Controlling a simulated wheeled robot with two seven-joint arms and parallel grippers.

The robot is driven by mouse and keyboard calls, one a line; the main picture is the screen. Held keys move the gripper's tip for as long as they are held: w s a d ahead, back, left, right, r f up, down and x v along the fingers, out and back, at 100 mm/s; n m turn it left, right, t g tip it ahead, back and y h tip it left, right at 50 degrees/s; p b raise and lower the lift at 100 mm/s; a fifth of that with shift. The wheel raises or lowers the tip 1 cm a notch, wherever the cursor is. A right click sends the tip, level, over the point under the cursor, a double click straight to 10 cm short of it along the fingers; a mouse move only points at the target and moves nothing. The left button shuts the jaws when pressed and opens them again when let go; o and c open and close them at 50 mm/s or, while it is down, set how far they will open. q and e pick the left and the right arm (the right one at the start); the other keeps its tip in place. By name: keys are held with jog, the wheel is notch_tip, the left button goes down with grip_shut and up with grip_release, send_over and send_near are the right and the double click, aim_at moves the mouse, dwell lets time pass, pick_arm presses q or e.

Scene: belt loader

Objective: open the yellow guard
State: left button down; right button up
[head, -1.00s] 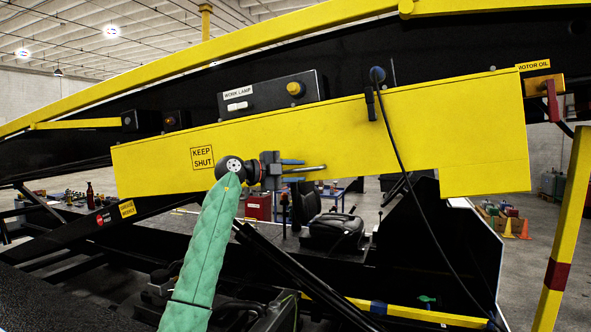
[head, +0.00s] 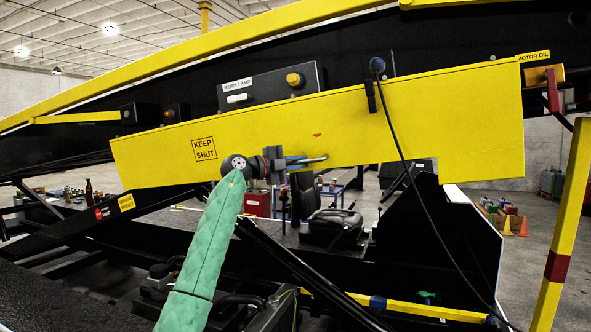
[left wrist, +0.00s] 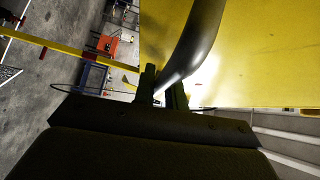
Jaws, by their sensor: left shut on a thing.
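The yellow guard (head: 360,125) is a long panel marked KEEP SHUT, sloping across the middle of the head view. Its lower edge stands out over the space around the seat. A grey bar handle (head: 315,159) is fixed near its lower edge. My left gripper (head: 292,162), on the green-sleeved arm, is at the handle. In the left wrist view, the fingers (left wrist: 163,92) are closed around the curved grey handle (left wrist: 195,45), with the yellow panel (left wrist: 245,55) behind it. The finger contact is partly dark. My right gripper is not in view.
A black cable (head: 418,185) hangs in front of the guard's right part. A work lamp box (head: 272,88) sits above it. A black seat (head: 332,222) is below. A yellow post (head: 565,230) stands at the right.

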pick_arm(q)
jog(key=w+b, duration=0.1)
jog(key=w+d+m+h, duration=0.1)
jog(key=shift+w+f+b, duration=0.1)
jog(key=shift+w+b, duration=0.3)
jog(key=shift+w+d+r+t+h, duration=0.1)
jog(key=shift+w+t+h, duration=0.1)
jog(key=shift+w, duration=0.15)
jog(key=shift+w+d+r+t+h, duration=0.1)
jog(key=shift+w+t, duration=0.1)
jog(key=shift+w, duration=0.15)
jog(key=shift+w+d+r+m, duration=0.1)
jog(key=shift+w+m, duration=0.05)
jog(key=shift+w, duration=0.3)
jog(key=shift+w+d+r+m, duration=0.1)
jog(key=shift+w+m, duration=0.05)
jog(key=shift+w, duration=0.25)
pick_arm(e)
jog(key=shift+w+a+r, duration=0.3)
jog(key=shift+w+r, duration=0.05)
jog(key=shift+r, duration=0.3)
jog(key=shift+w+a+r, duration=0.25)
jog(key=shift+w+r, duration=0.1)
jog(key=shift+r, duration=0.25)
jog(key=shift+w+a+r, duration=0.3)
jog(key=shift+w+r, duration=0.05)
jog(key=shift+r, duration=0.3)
